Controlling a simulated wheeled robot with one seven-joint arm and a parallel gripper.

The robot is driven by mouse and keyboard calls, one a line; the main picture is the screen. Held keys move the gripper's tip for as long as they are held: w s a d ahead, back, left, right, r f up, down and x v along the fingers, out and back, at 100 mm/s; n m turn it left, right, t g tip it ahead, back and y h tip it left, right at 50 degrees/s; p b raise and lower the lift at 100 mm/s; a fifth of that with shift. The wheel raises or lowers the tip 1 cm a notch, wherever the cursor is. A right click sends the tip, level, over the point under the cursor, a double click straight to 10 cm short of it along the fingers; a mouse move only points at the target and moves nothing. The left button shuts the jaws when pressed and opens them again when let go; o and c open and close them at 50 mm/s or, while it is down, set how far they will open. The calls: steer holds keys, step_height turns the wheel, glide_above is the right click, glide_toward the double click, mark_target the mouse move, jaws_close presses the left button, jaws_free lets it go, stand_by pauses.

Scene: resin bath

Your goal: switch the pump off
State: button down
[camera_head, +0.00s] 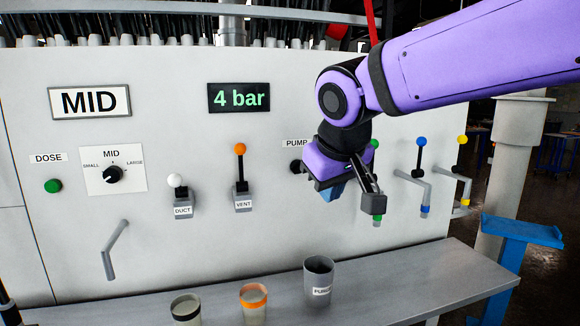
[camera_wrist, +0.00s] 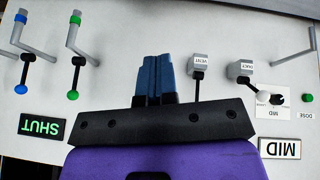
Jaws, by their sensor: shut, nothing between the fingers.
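The PUMP label (camera_head: 296,143) is on the grey panel, just left of my gripper. A dark knob (camera_head: 296,166) shows below the label, partly hidden by my gripper, so its setting cannot be read. My gripper (camera_head: 333,191) is shut and empty, its blue fingers in front of the panel just right of and below this knob. In the wrist view the blue fingers (camera_wrist: 153,76) are together and point at the panel. The pump knob cannot be made out there. Whether the fingers touch anything cannot be told.
The VENT lever (camera_head: 240,170) and DUCT lever (camera_head: 176,190) stand left of the pump. Blue (camera_head: 421,155) and yellow (camera_head: 461,155) levers are to the right. A PURGE cup (camera_head: 319,281) stands on the shelf (camera_head: 415,279) below. A display (camera_wrist: 42,127) reads SHUT.

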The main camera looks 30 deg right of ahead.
mark_target(291, 170)
steer(key=w+d+r+t+h, duration=0.1)
steer(key=w+r+h, duration=0.1)
steer(key=w, duration=0.9)
steer(key=w+d+r+t+h, duration=0.1)
steer(key=w+r+h, duration=0.1)
steer(key=w, duration=1)
steer(key=shift+d+r, duration=0.35)
steer(key=shift+r, duration=0.35)
steer(key=shift+w, duration=0.1)
steer(key=x, duration=1)
steer(key=shift+w+d+r, duration=0.1)
steer(key=shift+d, duration=0.1)
steer(key=shift+s+d+f, duration=0.15)
steer(key=shift+d+f, duration=0.3)
steer(key=shift+f, duration=0.4)
steer(key=shift+s+d+f, duration=0.15)
steer(key=shift+d+f, duration=0.3)
steer(key=shift+f, duration=0.35)
steer(key=shift+w+f+h, duration=0.1)
steer(key=shift+h, duration=0.3)
